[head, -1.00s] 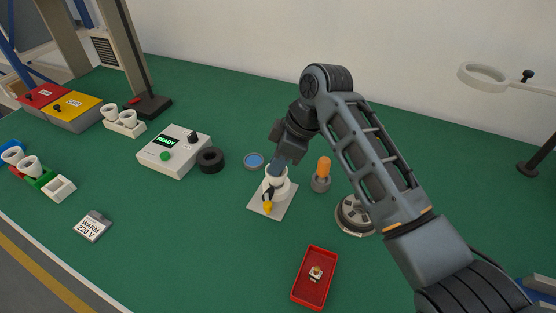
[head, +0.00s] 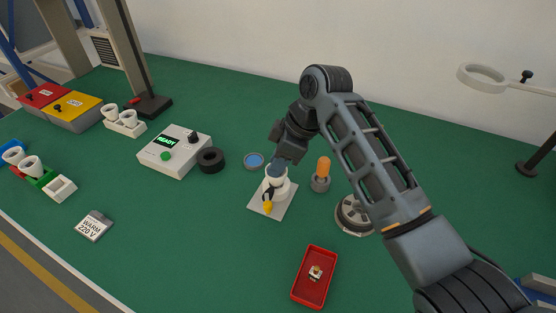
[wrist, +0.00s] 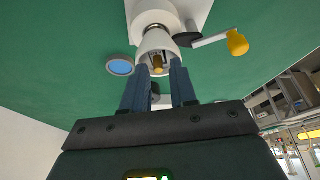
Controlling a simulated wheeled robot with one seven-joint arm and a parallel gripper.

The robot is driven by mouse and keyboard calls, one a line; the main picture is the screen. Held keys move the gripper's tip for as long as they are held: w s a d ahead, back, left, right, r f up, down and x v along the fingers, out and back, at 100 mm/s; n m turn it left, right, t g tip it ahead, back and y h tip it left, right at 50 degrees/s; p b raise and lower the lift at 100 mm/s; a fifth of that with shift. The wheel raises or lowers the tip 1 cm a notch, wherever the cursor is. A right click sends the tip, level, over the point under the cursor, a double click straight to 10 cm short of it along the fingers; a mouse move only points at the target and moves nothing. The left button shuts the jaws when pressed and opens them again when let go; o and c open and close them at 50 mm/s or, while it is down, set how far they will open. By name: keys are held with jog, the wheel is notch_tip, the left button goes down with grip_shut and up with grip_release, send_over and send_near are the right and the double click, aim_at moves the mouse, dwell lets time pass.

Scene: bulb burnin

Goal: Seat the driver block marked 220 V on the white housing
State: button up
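The white housing (head: 276,182) stands upright on a light square plate (head: 256,207), with a yellow-handled clamp (head: 267,206) beside it. My gripper (head: 277,164) points down at its top. In the wrist view the two blue fingers (wrist: 160,78) stand apart at the rim of the housing (wrist: 157,44). A small brassy part (wrist: 158,67) shows between the fingertips, inside the mouth; I cannot tell whether the fingers grip it. A small pale block with a yellowish top (head: 315,273) lies in the red tray (head: 299,291); no mark on it is readable.
A card (head: 94,226) reads "WARM 220 V". A box (head: 174,151) shows "READY", near a black ring (head: 210,160) and a blue disc (head: 254,161). An orange-topped post (head: 322,175) stands close right of the housing.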

jog(key=v, duration=0.7)
jog(key=shift+r+b, duration=0.35)
jog(key=shift+r, duration=0.05)
jog(key=shift+d, duration=0.1)
